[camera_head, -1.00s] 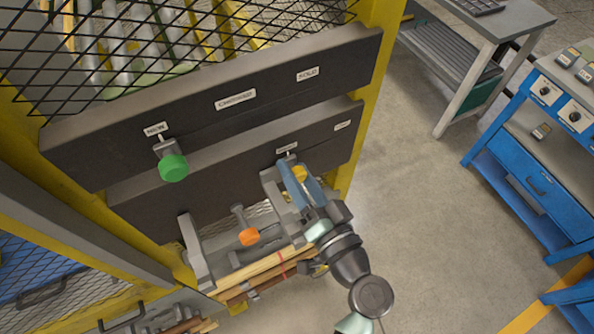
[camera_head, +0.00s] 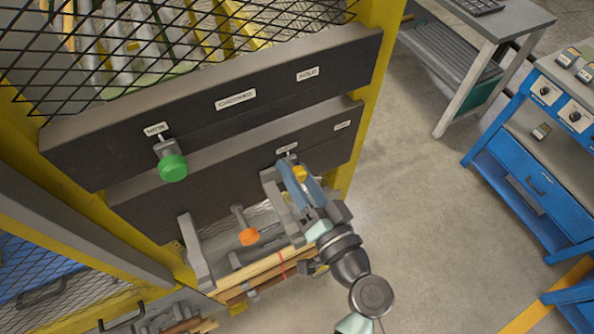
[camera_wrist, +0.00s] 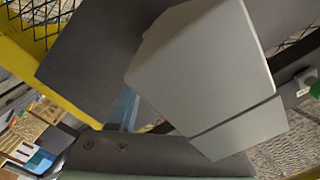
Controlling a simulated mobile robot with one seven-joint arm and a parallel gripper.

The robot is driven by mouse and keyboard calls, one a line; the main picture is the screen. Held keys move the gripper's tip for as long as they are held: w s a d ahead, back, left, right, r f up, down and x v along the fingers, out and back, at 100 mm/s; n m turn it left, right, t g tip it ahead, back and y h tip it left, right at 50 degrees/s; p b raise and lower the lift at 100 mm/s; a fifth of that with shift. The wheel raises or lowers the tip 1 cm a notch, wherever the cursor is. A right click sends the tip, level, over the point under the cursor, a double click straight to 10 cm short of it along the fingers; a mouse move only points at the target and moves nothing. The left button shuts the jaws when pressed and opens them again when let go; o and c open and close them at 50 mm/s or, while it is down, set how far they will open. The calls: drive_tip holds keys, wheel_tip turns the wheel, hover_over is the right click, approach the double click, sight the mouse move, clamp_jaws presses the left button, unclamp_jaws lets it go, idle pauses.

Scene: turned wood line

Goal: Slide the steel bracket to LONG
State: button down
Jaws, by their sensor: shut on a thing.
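The steel bracket (camera_head: 272,192) is a grey angled piece hanging from the lower dark rail (camera_head: 215,189), under a small white label (camera_head: 287,147). Its yellow knob (camera_head: 299,173) sits between the blue fingers of my gripper (camera_head: 298,172), which is shut on it. Another small label (camera_head: 342,125), too small to read, is farther right on the same rail. In the wrist view a large grey block (camera_wrist: 200,75), apparently the bracket, fills the middle and hides most of the fingers; part of a blue finger (camera_wrist: 124,108) shows beside it.
A green knob (camera_head: 173,168) hangs from the upper rail (camera_head: 330,80) at left. An orange knob (camera_head: 249,236) and a grey end bracket (camera_head: 195,250) are left of my gripper. Wooden rods (camera_head: 265,268) lie below. Open floor is at right, before a blue bench (camera_head: 535,195).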

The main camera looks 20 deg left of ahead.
sight(343, 135)
drive_tip(key=shift+w+d+f+b, duration=0.15)
drive_tip(key=shift+w+d+b, duration=0.1)
drive_tip(key=shift+b, duration=0.15)
drive_tip(key=w+d+b, duration=0.6)
drive_tip(key=b, duration=0.1)
drive_tip(key=shift+w+d+f, duration=0.1)
drive_tip(key=shift+w+d, duration=0.25)
drive_tip(key=shift+w+d+b, duration=0.35)
drive_tip(key=shift+w+d, duration=0.05)
drive_tip(key=shift+r, duration=0.3)
drive_tip(key=shift+d, duration=0.1)
drive_tip(key=c, duration=0.6)
unclamp_jaws()
drive_tip(key=shift+o, duration=0.7)
drive_tip(key=shift+w, duration=0.15)
